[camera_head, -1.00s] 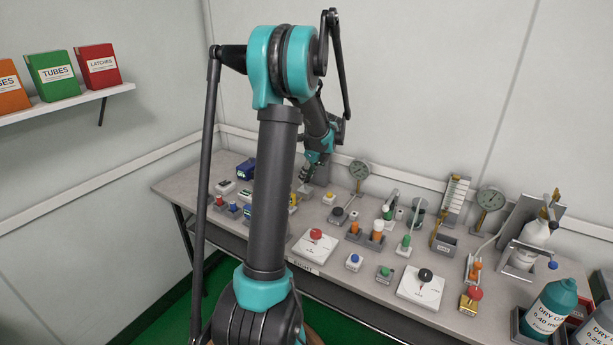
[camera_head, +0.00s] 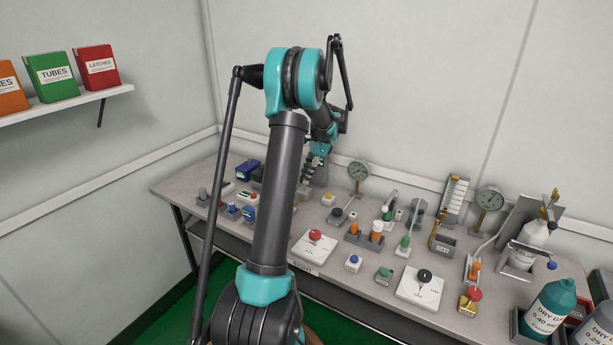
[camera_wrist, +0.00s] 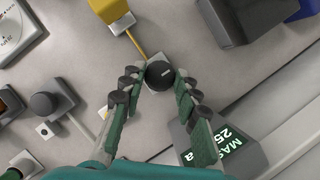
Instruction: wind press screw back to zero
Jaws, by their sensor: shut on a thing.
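A black round knob (camera_wrist: 160,75) with a pale mark on its top stands on a small grey block in the wrist view. My gripper (camera_wrist: 158,84) is shut on this knob, with one finger at its left side and the other at its right. The knob's lower side and base are partly hidden by the fingers. In the head view my gripper (camera_head: 308,172) is at the back of the bench, small and partly covered by my arm. I cannot make out the knob there.
A yellow-topped block (camera_wrist: 112,10) with a yellow strip leads toward the knob. A dark block (camera_wrist: 245,18) stands upper right. Another dark knob (camera_wrist: 46,103) is at left. Many testers crowd the bench (camera_head: 385,290).

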